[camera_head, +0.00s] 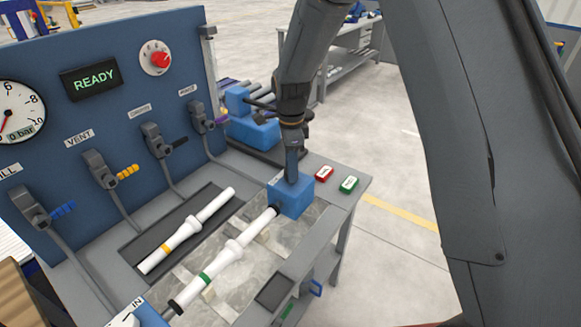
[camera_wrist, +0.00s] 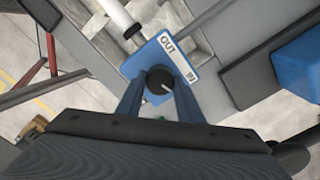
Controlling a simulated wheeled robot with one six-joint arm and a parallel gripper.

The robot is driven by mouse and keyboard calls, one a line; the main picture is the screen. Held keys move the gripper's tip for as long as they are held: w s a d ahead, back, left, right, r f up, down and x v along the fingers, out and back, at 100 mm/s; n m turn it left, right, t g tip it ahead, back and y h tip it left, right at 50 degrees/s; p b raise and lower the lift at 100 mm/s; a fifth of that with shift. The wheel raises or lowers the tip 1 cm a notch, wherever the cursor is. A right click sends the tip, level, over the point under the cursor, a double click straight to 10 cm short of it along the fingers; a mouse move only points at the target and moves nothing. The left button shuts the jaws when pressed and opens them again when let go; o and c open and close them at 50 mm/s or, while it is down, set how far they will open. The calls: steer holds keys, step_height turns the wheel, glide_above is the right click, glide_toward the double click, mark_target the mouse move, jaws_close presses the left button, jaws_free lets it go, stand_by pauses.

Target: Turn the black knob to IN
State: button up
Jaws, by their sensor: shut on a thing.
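My gripper (camera_head: 291,175) points down onto the blue block (camera_head: 291,196) at the right end of the workbench. In the wrist view its two blue fingers (camera_wrist: 159,90) are shut on either side of a round black knob (camera_wrist: 159,78) on that block. In the head view the gripper hides the knob. Another label (camera_head: 137,303), reading IN, shows at the lower left.
A white pipe with a green band (camera_head: 224,264) runs to the blue block. A second white pipe with an orange band (camera_head: 187,231) lies in a dark tray. Red (camera_head: 324,173) and green (camera_head: 348,184) buttons sit right of the block. The panel display (camera_head: 93,80) reads READY.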

steer(key=shift+w+r, duration=0.15)
steer(key=o, duration=1.1)
steer(key=shift+c, duration=0.2)
steer(key=shift+r+b, duration=1.25)
steer(key=shift+r, duration=2.55)
steer(key=s+d+f+n, duration=0.1)
steer(key=s+d+n, duration=0.7)
steer(key=s, duration=0.3)
steer(key=s+d+f+n+t+b, duration=0.1)
steer(key=s+d+f+n, duration=0.1)
steer(key=s+d+n, duration=0.6)
steer(key=s, duration=0.3)
steer(key=shift+f, duration=0.3)
steer(key=shift+s+f+n, duration=0.1)
steer(key=shift+s+n, duration=0.2)
steer(key=shift+n, duration=0.1)
steer(key=shift+c, duration=0.6)
